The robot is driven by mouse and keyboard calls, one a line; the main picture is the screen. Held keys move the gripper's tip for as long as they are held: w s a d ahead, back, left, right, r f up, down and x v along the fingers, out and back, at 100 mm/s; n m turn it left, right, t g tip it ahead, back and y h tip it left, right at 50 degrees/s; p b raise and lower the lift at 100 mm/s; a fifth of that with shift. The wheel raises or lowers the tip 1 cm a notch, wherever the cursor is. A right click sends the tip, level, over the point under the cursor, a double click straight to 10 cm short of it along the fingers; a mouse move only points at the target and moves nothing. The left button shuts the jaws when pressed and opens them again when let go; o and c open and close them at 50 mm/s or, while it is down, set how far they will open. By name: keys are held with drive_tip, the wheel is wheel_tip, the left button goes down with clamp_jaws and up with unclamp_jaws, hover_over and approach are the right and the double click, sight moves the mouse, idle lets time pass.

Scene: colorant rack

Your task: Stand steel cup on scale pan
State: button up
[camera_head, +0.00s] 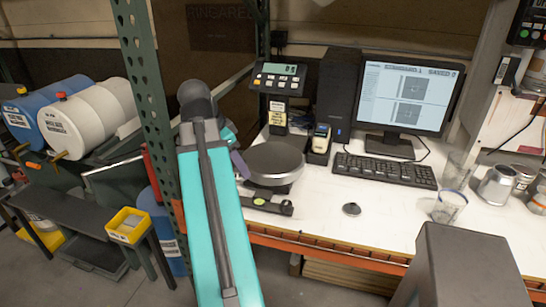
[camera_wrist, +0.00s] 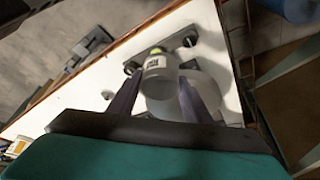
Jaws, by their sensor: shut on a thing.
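My gripper (camera_wrist: 160,80) is shut on a pale grey cup with a dark label (camera_wrist: 158,68), which I take to be the steel cup. One finger is on each side of it in the wrist view. The round scale pan (camera_wrist: 208,88) shows partly behind and to the right of the cup; whether they touch cannot be told. In the head view the scale pan (camera_head: 272,162) is a dark disc, bare on top where visible. My gripper (camera_head: 239,163) is mostly hidden there behind my teal arm, and the held cup is hidden.
Steel cans (camera_head: 497,185) and a clear glass (camera_head: 449,206) stand at the right of the white bench. A small dark disc (camera_head: 351,209) lies at its front. A keyboard (camera_head: 385,170), monitor (camera_head: 408,95) and scale display (camera_head: 279,78) stand behind. A green rack post (camera_head: 150,90) rises left of my arm.

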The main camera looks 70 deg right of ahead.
drive_tip(key=s, duration=0.2)
drive_tip(key=s+m, duration=0.1)
drive_tip(key=s+d+r+m, duration=0.1)
drive_tip(key=s, duration=0.1)
drive_tip(key=shift+s+d+g+y, duration=0.1)
drive_tip(key=shift+s+g+y, duration=0.2)
drive_tip(key=w+d+p, duration=0.1)
drive_tip(key=d, duration=0.3)
drive_tip(key=w+d+f+p, duration=0.1)
drive_tip(key=w+d, duration=0.1)
drive_tip(key=d, duration=0.3)
drive_tip(key=w+d+p, duration=0.1)
drive_tip(key=d+p, duration=0.1)
drive_tip(key=d, duration=0.3)
drive_tip(key=shift+w+f, duration=0.2)
drive_tip(key=shift+d, duration=0.1)
drive_tip(key=shift+w+d, duration=0.15)
drive_tip(key=shift+d, duration=0.3)
drive_tip(key=shift+d+f+p, duration=0.1)
drive_tip(key=shift+f+p, duration=1)
drive_tip(key=shift+f, duration=0.75)
drive_tip(key=shift+f, duration=0.1)
drive_tip(key=o, duration=1.2)
drive_tip(key=shift+c, duration=0.2)
